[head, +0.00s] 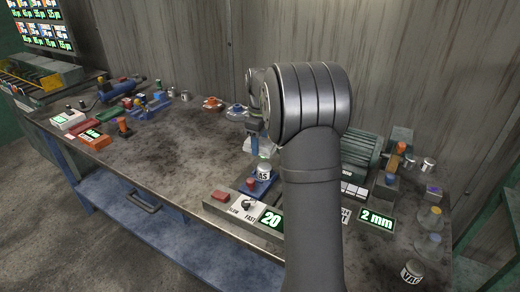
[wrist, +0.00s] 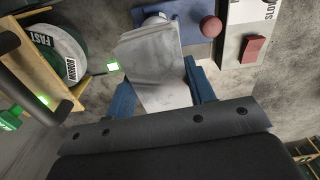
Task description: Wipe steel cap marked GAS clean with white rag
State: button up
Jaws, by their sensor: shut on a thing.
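The steel cap marked GAS (head: 264,171) stands upright on a blue base (head: 262,188), with part of its lettering showing in the head view. My gripper (head: 254,138) is behind and above the cap, pointing down, its blue fingers shut on the white rag (head: 262,148). In the wrist view the rag (wrist: 152,62) is a pale, folded cloth between the blue fingers (wrist: 162,88). It hides most of the cap (wrist: 154,20) in that view. I cannot tell whether the rag touches the cap.
A red ball knob (head: 251,184) stands on the base beside the cap. A control box (head: 246,212) with a SLOW/FAST switch and a lit 20 display is in front. A green motor (head: 360,152) is to the right. The bench's left middle (head: 165,150) is clear.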

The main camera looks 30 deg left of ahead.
jog(key=shift+r, duration=1.1)
jog(key=shift+f, duration=0.2)
